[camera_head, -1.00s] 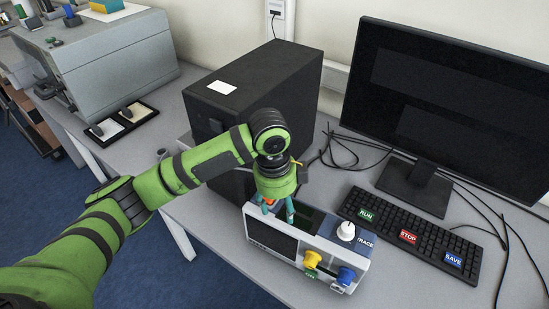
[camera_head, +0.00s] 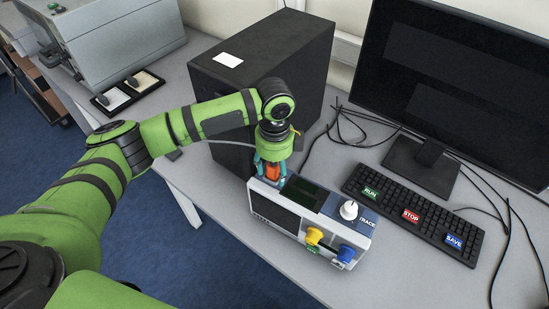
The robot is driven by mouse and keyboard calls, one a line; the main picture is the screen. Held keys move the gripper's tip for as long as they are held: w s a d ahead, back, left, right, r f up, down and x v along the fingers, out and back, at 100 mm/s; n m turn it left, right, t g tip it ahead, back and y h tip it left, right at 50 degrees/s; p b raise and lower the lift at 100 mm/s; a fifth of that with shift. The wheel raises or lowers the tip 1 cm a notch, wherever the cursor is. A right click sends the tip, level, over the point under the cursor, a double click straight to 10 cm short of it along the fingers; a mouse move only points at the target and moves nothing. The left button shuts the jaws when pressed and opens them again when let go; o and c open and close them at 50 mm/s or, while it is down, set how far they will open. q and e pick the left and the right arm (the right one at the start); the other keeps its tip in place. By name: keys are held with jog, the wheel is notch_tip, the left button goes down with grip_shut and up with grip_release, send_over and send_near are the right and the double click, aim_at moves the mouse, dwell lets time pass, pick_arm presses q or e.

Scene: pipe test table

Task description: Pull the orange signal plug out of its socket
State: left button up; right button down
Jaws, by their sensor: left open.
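The orange plug (camera_head: 272,172) shows between the teal fingers of my left gripper (camera_head: 270,176), above the left end of the top of the grey and white test box (camera_head: 283,235). My left gripper points down and is open, with a finger on each side of the plug. Whether the fingers touch the plug is too small to tell. The socket is hidden behind the plug and fingers, so I cannot tell whether the plug sits in it. My right gripper is not in view.
The box also carries a white knob (camera_head: 349,210), a yellow plug (camera_head: 314,235) and a blue plug (camera_head: 346,253). A black computer tower (camera_head: 290,50) stands close behind my gripper. A keyboard (camera_head: 412,217) and loose cables lie at the right.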

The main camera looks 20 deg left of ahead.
pick_arm(q)
jog(key=c, duration=1.1)
jog(key=o, duration=1.1)
